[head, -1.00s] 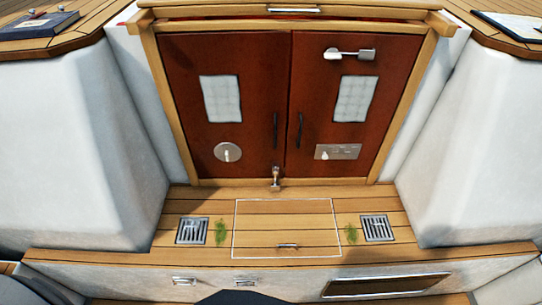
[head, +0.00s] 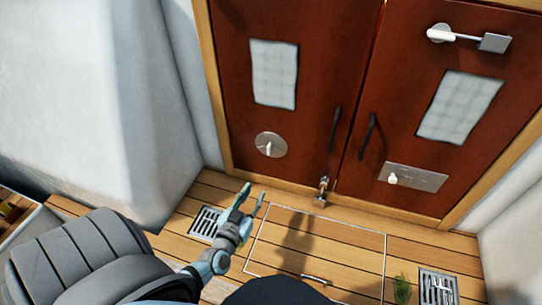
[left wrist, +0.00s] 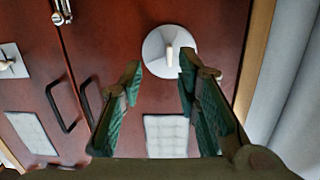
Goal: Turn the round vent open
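The round vent (head: 270,145) is a silvery disc with a pale upright handle, low on the left red-brown door. It also shows in the left wrist view (left wrist: 158,52), beyond the fingertips. My left gripper (head: 251,195) is below and left of the vent in the head view, apart from it. In the left wrist view its green-padded fingers (left wrist: 160,72) are spread with nothing between them. My right gripper is not in view.
The right door carries a rectangular metal plate with a knob (head: 413,177) and a lever latch (head: 468,37). Dark door handles (head: 366,135) flank the seam. A brass latch (head: 321,191) stands at the doors' foot.

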